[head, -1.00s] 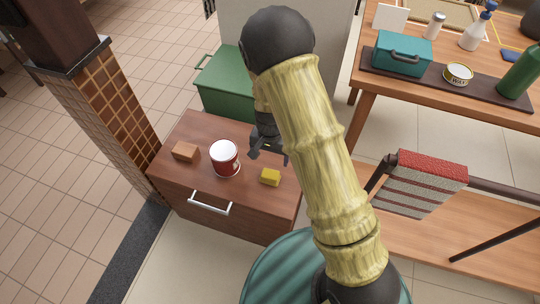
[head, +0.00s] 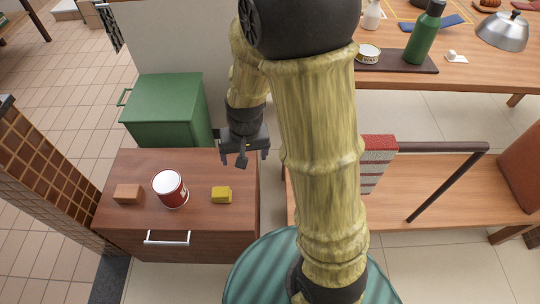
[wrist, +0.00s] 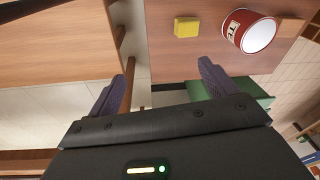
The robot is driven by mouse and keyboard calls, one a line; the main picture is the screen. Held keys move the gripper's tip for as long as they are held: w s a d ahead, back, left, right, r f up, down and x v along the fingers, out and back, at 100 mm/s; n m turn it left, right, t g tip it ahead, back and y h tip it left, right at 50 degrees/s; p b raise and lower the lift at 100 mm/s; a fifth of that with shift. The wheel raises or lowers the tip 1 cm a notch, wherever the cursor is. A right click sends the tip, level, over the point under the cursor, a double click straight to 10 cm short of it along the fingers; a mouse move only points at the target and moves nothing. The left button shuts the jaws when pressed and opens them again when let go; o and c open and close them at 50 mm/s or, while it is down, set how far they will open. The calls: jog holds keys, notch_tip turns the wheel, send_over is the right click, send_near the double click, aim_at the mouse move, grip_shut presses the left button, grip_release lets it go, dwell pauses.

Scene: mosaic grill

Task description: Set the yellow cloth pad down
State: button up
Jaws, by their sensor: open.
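The yellow cloth pad (head: 221,195) lies on top of the brown drawer cabinet (head: 205,220), near its right side, to the right of a red and white tin (head: 170,188). In the wrist view the pad (wrist: 186,27) lies beyond the fingertips, apart from them. My gripper (head: 243,160) is open and empty, up and to the right of the pad in the head view, near the cabinet's back right corner. Its two spread fingers also show in the wrist view (wrist: 163,78), with nothing between them.
An orange-brown block (head: 128,194) sits left of the tin. A green bin (head: 165,108) stands behind the cabinet. A wooden bench (head: 440,200) with a dark rail and a striped cloth (head: 376,165) is to the right. A tiled pillar (head: 40,165) stands at left.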

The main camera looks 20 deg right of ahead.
jog(key=s+d+r+n+t, duration=0.1)
jog(key=s+d+r, duration=0.4)
jog(key=s, duration=0.1)
jog(key=shift+s+n+h, duration=0.3)
jog(key=shift+r, duration=0.15)
jog(key=w+p+v, duration=0.2)
jog(key=p+v, duration=1)
jog(key=w+r+p+v, duration=0.1)
jog(key=w+p+v, duration=0.2)
jog(key=p+v, duration=0.9)
jog(key=shift+r+p, duration=0.25)
jog(key=shift+p, duration=0.3)
jog(key=shift+a, duration=0.1)
